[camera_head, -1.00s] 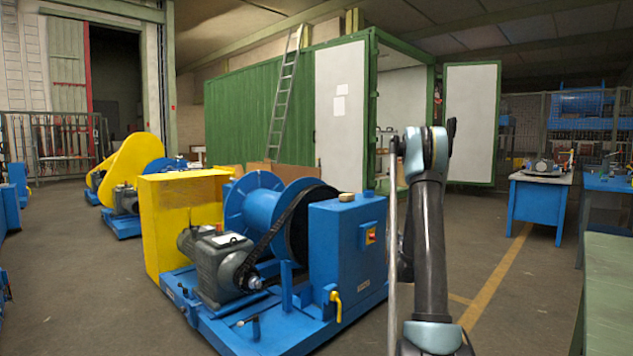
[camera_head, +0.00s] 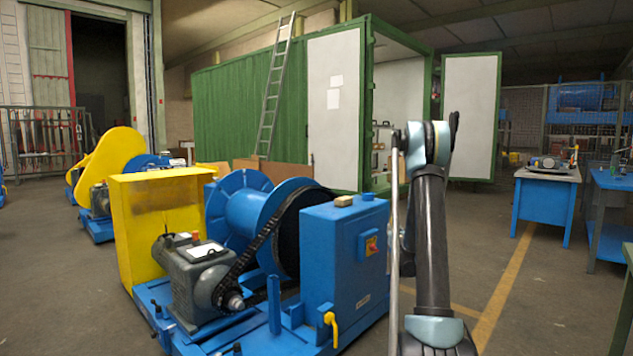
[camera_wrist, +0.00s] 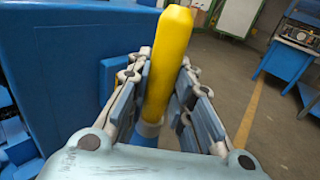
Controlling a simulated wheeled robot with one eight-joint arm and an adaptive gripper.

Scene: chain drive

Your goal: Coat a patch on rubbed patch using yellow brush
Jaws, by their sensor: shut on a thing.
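My gripper (camera_wrist: 160,112) is shut on the yellow brush, and its yellow handle (camera_wrist: 170,55) stands up between the fingers in the wrist view. A blue part of the held thing shows low between the fingers; its lower end is hidden. In the head view my arm is raised at the right of the machine, and the gripper itself is not seen clearly. The chain drive machine has a blue drum (camera_head: 252,215), a dark chain (camera_head: 250,252), a grey motor (camera_head: 195,285) and a blue cabinet (camera_head: 340,262). I cannot make out a rubbed patch in either view.
A yellow guard box (camera_head: 150,215) stands at the machine's left. A yellow-handled lever (camera_head: 331,325) sticks out at the cabinet's foot. A blue workbench (camera_head: 545,200) stands at the right. The floor (camera_head: 490,270) between is open.

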